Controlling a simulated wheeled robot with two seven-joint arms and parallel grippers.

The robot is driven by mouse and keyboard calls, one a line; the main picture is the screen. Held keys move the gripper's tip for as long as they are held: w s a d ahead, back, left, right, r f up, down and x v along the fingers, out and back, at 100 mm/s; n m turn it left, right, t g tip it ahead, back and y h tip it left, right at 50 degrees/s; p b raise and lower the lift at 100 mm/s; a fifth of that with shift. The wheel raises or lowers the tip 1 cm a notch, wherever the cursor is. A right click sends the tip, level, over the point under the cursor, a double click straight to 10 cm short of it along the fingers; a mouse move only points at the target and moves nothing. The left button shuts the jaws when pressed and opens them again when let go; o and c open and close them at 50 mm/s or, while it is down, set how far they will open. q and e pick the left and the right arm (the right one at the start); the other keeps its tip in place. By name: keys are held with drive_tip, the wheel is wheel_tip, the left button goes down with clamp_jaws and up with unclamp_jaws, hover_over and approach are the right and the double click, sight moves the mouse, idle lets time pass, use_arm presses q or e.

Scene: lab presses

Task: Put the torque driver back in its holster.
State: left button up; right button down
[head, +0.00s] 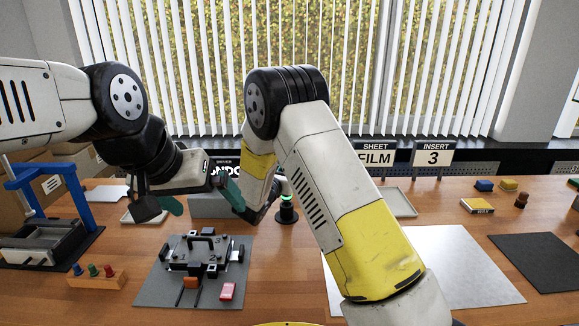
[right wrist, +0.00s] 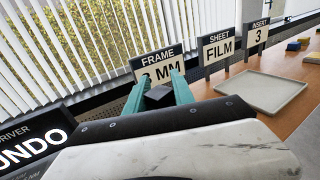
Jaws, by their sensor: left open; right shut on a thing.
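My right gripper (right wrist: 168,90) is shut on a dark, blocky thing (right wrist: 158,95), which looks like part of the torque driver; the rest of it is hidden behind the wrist. In the head view my right arm mostly hides that gripper. A dark upright thing with a bright green ring (head: 287,211) shows just right of the right wrist; I cannot tell whether it is the driver or its stand. My left gripper (head: 203,199) is open and empty, above the back of the table. No holster can be clearly made out.
A driver sign (right wrist: 30,146) stands beside the right wrist. A blue press (head: 40,180) and a wooden block with coloured pegs (head: 97,281) are left. A white sheet (head: 450,265) lies right.

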drive_tip(key=shift+f, duration=0.5)
drive_tip(key=c, duration=1)
unclamp_jaws()
drive_tip(key=shift+f, duration=0.1)
drive_tip(key=v, duration=0.7)
drive_tip(key=shift+s+a, duration=0.2)
drive_tip(key=shift+s, duration=0.15)
